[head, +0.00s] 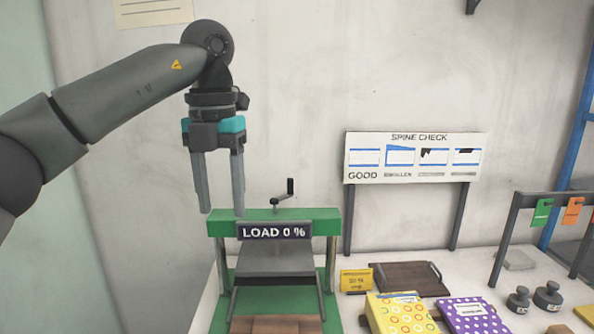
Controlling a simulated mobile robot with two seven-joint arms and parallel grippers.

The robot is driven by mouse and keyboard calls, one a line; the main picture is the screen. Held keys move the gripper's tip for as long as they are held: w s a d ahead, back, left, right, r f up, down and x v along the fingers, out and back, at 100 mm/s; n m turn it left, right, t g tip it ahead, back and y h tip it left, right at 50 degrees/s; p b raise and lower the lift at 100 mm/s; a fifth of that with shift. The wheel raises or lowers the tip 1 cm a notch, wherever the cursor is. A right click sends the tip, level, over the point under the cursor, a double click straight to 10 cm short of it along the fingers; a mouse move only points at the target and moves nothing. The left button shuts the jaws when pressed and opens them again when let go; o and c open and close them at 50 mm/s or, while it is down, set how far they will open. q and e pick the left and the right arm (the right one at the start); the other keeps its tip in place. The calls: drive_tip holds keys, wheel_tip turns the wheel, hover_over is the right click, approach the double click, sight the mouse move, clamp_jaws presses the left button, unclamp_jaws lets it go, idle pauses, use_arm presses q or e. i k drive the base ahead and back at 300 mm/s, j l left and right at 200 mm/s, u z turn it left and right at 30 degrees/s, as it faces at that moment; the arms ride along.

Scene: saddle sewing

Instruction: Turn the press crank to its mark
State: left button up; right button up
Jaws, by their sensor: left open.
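The green press (329,225) stands on the white table, with a sign on its front reading "LOAD 0 %" (274,231). Its crank (289,190) sticks up from the top, with a dark upright handle at the right end of a short arm. I cannot make out a mark for the crank. A grey plate (273,262) hangs inside the press frame, above a brown wooden block (275,324) on the green base. My left gripper (222,212) points down, open and empty, above and left of the crank, apart from it. My right gripper is not in view.
Right of the press are a yellow sign (356,281), a brown tray (405,275), a yellow book (400,315), a purple book (471,317), dark weights (547,296) and a tag rack (507,235).

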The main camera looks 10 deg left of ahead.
sight(290, 181)
drive_tip(key=i, duration=1.45)
